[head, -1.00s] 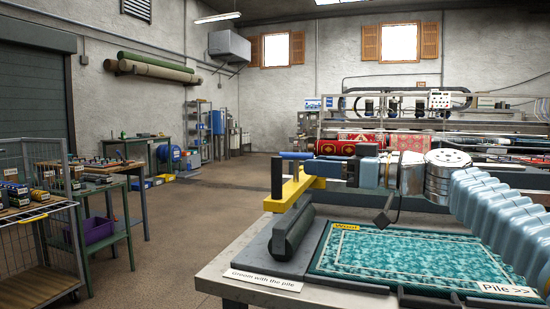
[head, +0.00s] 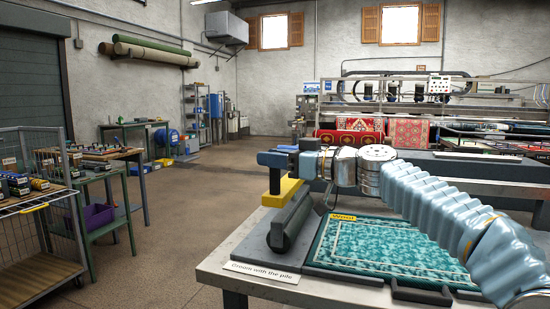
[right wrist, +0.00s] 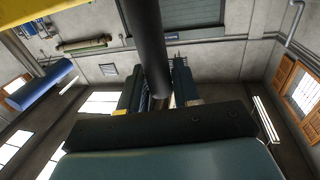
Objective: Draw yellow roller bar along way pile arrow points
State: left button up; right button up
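The roller bar has a yellow arm (head: 283,194), a dark roller (head: 292,222) and a dark upright handle (head: 275,182). The roller lies on a grey strip at the left end of a teal patterned rug (head: 385,250). My right gripper (head: 274,160) reaches in from the right at the handle's top. In the right wrist view the dark handle (right wrist: 150,45) runs between the two fingers (right wrist: 158,90), which look closed against its sides. My left gripper is not in view.
A sign reading "Groom with the pile" (head: 265,272) lies on the table's (head: 222,268) front left edge. Racks with red rugs (head: 362,125) stand behind. A wire cart (head: 35,240) stands left, across open floor.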

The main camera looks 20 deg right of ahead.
grip_shut()
jog(key=shift+d, duration=0.1)
